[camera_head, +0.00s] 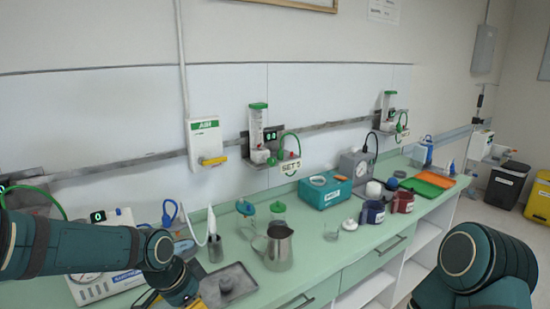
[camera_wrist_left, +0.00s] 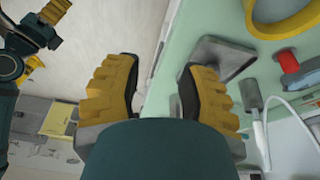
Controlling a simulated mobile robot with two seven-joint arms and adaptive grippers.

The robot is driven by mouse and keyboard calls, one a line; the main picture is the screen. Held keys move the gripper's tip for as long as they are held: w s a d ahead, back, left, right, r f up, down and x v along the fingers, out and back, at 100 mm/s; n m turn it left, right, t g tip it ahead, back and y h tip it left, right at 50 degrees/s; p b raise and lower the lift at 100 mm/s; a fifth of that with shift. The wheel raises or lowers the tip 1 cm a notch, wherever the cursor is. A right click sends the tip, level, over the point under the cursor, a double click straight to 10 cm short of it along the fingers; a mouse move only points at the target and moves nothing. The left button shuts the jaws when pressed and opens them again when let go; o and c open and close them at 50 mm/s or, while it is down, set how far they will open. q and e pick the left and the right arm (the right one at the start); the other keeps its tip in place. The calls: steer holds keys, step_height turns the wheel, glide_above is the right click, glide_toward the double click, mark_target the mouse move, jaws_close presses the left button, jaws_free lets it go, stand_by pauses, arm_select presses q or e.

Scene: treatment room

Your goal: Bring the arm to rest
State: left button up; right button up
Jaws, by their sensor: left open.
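My left arm (camera_head: 80,248) reaches in from the left over the green counter. In the left wrist view my left gripper (camera_wrist_left: 158,92) is open, its two yellow fingers wide apart with nothing between them. The floor and the counter's edge show behind it. In the head view that gripper is mostly cut off at the bottom edge. My right arm (camera_head: 475,265) is folded at the lower right, its gripper outside the head view. Part of my right gripper (camera_wrist_left: 44,38), with yellow finger pieces, shows at the upper left of the left wrist view, partly cut off.
A grey tray (camera_head: 226,288) lies on the counter (camera_head: 325,262) close to my left wrist. A metal jug (camera_head: 279,248) stands just right of it. Dark blue and red jars (camera_head: 403,202), a teal box (camera_head: 325,190) and an orange tray (camera_head: 435,180) stand farther right.

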arm_select(q)
steer(key=d+f+n+h, duration=0.1)
steer(key=d+f+n, duration=0.3)
steer(key=f, duration=0.7)
steer(key=s+d+f+n, duration=0.2)
steer(key=s+f+n, duration=0.5)
steer(key=s+f, duration=0.6)
step_height(320, 180, down, 2)
steer(key=shift+d+f+n+g, duration=0.25)
steer(key=shift+d+n+g, duration=0.05)
steer(key=shift+d+n, duration=0.1)
steer(key=shift+a, duration=0.15)
